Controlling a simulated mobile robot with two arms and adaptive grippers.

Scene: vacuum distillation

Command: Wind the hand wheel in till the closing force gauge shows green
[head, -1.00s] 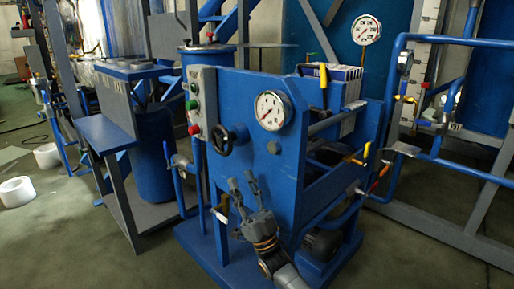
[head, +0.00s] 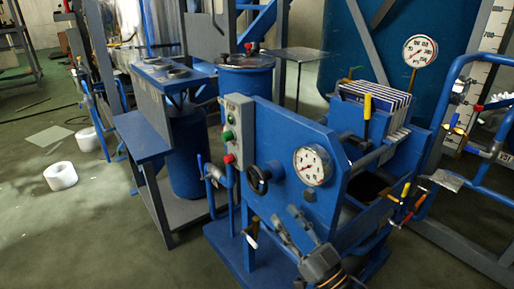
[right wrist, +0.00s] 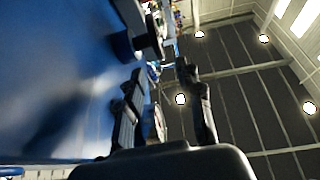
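The black hand wheel (head: 258,180) sticks out of the front of the blue press. It also shows as a dark knob-like shape at the upper left of the right wrist view (right wrist: 137,40). The round white gauge (head: 312,165) is on the same panel, right of the wheel. Its dial is too small to read, and no green shows on it. My right gripper (head: 287,216) is open and empty, below and right of the wheel, apart from it. Its spread fingers also show in the right wrist view (right wrist: 160,80). My left gripper is out of view.
A grey button box (head: 234,135) stands left of the wheel. Valve handles stick out below the box and at the press's right side. White plates (head: 376,100) sit on top, with a second gauge (head: 420,50) behind. Blue pipes (head: 480,190) stand at the right. Floor is clear at lower left.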

